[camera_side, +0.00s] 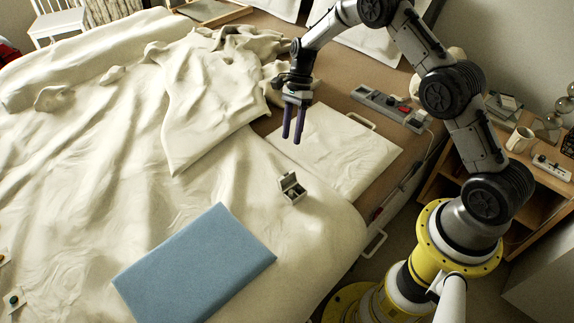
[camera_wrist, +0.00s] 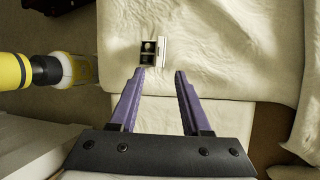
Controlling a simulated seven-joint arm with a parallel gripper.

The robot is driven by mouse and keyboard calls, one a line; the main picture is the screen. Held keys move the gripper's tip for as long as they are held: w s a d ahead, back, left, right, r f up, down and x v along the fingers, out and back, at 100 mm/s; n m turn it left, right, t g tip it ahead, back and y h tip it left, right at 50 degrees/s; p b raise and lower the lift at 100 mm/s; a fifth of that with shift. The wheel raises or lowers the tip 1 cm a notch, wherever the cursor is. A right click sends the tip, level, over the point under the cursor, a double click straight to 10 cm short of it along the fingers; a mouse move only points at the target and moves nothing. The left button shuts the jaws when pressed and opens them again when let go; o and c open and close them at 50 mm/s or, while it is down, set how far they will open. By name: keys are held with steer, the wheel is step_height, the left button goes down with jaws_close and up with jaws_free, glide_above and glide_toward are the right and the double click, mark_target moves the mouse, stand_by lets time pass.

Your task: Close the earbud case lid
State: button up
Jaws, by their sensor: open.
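My gripper (camera_side: 292,142) hangs above the bed, up and back from the case, with purple fingers pointing down. In the wrist view my gripper (camera_wrist: 160,73) is open with nothing between its fingers. It appears apart from the case.
A flat blue pad (camera_side: 195,265) lies left of and nearer than the case. A pale folded cloth or board (camera_side: 340,150) lies behind it. A grey power strip (camera_side: 392,108) is further back. A wooden shelf (camera_side: 530,195) holds a mug (camera_side: 520,139) at right. Bedding around the case is clear.

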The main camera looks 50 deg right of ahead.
mark_target(286, 173)
steer(key=x, duration=1)
steer(key=shift+a+f, duration=0.1)
steer(key=shift+f, duration=0.1)
steer(key=shift+c, duration=0.3)
jaws_close()
